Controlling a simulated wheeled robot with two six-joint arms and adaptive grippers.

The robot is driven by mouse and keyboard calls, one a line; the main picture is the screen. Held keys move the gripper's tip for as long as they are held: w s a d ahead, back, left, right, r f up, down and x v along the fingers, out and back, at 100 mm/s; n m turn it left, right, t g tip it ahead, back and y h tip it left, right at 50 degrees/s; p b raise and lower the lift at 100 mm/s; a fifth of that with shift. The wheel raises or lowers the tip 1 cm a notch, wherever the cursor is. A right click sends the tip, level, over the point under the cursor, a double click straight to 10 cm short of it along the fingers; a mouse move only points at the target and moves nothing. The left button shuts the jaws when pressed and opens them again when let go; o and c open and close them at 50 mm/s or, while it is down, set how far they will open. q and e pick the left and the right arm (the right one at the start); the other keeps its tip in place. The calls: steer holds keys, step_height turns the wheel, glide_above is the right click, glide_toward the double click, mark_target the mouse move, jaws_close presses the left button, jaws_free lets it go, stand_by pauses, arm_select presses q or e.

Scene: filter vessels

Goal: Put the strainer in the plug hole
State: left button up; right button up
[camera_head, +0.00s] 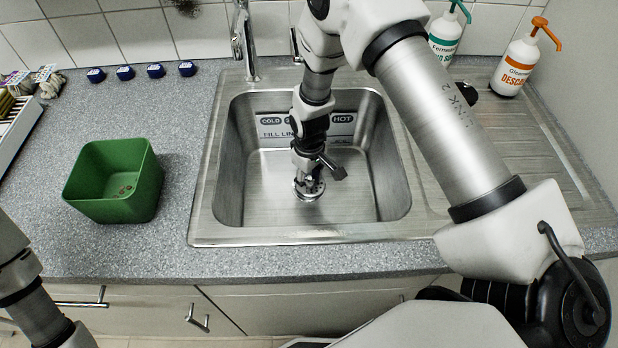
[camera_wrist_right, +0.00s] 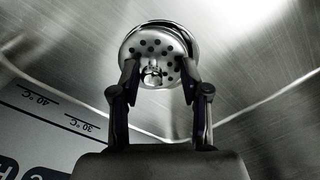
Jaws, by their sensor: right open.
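The strainer (camera_wrist_right: 155,45), a round metal disc with holes and a small central knob, is at the plug hole (camera_wrist_right: 187,33) in the sink floor. The hole's shiny rim shows beyond the disc, mostly at the top and right; I cannot tell whether the disc sits fully down in it. My right gripper (camera_wrist_right: 160,68) is open, pointing down, with one finger on each side of the knob and gaps between. In the head view the right gripper (camera_head: 309,184) is low in the sink and hides most of the strainer. My left gripper is out of view; only its arm shows.
The steel sink (camera_head: 240,190) has walls around the right gripper and a tap (camera_head: 243,40) behind. A green bin (camera_head: 115,185) stands on the counter to the left. Several blue caps (camera_head: 125,72) line the back.

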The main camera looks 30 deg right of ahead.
mark_target(309, 179)
step_height(309, 179, up, 12)
steer(key=shift+b, duration=0.35)
